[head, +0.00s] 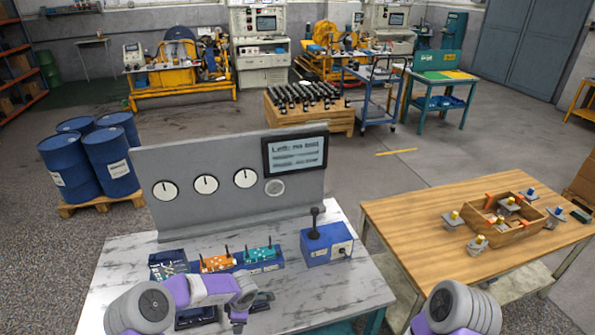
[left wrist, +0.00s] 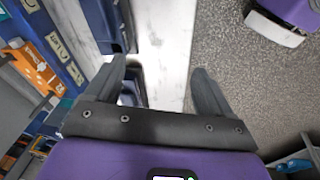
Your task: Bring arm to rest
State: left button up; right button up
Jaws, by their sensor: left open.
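My left arm, purple and grey, reaches in from the lower left over the marble-topped table (head: 320,290) in the head view. Its dark gripper (head: 252,304) is small and partly hidden there, near the table's front. In the left wrist view the left gripper (left wrist: 160,72) is open, its two dark fingers apart with nothing between them. The pale table top and its edge lie beyond the fingers. My right arm shows only as a purple and grey link at the lower right of the head view, and its gripper is out of frame.
A grey gauge panel (head: 220,210) with a screen stands behind the table. A blue lever box (head: 327,246), orange blocks (head: 217,263) and teal blocks (head: 258,254) sit before it. A wooden table (head: 410,215) with a parts crate (head: 527,229) stands right, across a floor gap.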

pick_arm(q)
jog(key=s+d+f+m+h, duration=0.25)
jog(key=s+m, duration=0.25)
jog(key=s, duration=0.4)
jog(key=s+d+f+m+g+h, duration=0.1)
jog(key=s+d+m+h, duration=0.15)
jog(key=s+m, duration=0.45)
jog(key=s+d+f+m+h, duration=0.15)
jog(key=s+d+m, duration=0.25)
jog(key=s, duration=0.8)
notch_tip(320, 180, down, 12)
jog(key=b, duration=1.1)
jog(key=shift+s, duration=0.15)
pick_arm(e)
notch_tip(320, 180, down, 11)
jog(key=shift+s+f, duration=0.15)
jog(key=shift+s, duration=0.3)
